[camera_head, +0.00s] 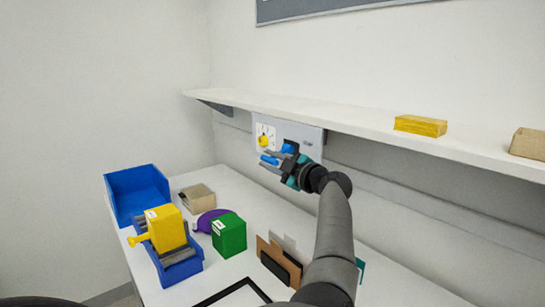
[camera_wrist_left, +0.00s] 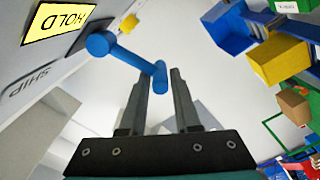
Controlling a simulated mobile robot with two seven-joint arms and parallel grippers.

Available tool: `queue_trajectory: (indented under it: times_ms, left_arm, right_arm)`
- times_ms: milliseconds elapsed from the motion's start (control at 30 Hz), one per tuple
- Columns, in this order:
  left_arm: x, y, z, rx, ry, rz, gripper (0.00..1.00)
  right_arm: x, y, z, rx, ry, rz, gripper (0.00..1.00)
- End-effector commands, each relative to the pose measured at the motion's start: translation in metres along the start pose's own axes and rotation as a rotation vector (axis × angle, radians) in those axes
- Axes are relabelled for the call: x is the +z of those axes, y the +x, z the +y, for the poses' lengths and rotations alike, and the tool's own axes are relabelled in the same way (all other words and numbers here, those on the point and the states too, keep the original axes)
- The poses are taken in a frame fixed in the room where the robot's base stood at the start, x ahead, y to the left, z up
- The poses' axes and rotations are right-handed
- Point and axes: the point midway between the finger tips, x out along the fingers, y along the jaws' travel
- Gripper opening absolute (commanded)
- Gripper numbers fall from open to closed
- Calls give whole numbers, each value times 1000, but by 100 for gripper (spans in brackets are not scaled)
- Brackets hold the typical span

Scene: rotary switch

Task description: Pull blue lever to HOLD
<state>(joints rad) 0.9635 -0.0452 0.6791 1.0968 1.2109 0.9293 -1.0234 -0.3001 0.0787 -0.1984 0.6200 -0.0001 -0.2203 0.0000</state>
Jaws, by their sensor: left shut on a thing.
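The blue lever (camera_head: 288,148) sits on a white panel (camera_head: 309,134) mounted under the shelf. In the left wrist view the lever (camera_wrist_left: 130,58) runs from a round blue hub near the panel to a blue handle end between my fingertips. My left gripper (camera_head: 270,160) is shut on that handle end; its dark fingers (camera_wrist_left: 161,78) stand on either side of it. A HOLD label (camera_wrist_left: 60,20), bright yellow, is on the panel close to the hub. A SHIP label (camera_wrist_left: 30,86) on the panel is grey and unlit. My right gripper is not in view.
The shelf (camera_head: 360,120) overhangs the panel and carries a yellow box (camera_head: 420,125). Below, the table holds a blue bin (camera_head: 137,193), a yellow block (camera_head: 166,229), a green box (camera_head: 229,235) and brown dividers (camera_head: 279,262).

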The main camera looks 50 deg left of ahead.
Motion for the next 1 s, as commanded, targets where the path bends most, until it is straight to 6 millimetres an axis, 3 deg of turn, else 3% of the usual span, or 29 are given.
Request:
queue_trajectory:
  times_ms: [33, 400, 700, 1000]
  left_arm:
    - [8, -1, -5, 0, -36, -11, 0]
    - [20, -1, -10, 6, -262, -12, 0]
    - [23, -1, -9, 7, -328, -15, 0]
    - [24, -2, -8, 8, -335, -17, 0]
  right_arm:
    - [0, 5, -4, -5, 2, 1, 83]
    - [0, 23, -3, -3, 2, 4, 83]
    - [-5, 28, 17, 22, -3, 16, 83]
    - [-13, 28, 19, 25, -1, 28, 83]
